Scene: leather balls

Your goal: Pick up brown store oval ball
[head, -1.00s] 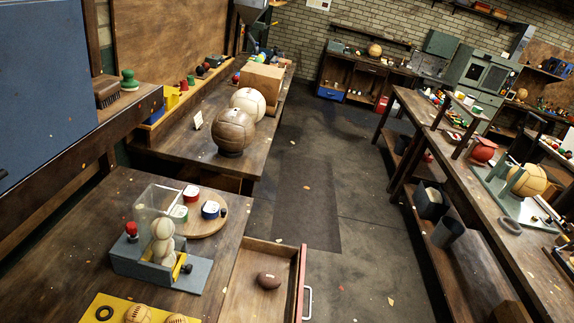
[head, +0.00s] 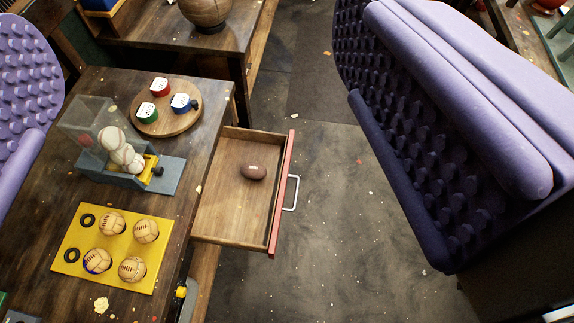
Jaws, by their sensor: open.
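The brown oval ball (head: 253,172) lies in the open wooden drawer (head: 220,228), towards its red-edged front. It is small and dark with a pale mark on its upper side. My gripper (head: 200,140) shows as two purple studded fingers, one at the left edge and a large one at the right. The fingers are wide apart with nothing held between them. The ball and drawer are seen in the gap between them, farther off. The right finger hides much of the floor and the right side of the room.
The drawer has a metal handle (head: 291,193). A large brown ball (head: 205,8) sits on the farther bench.

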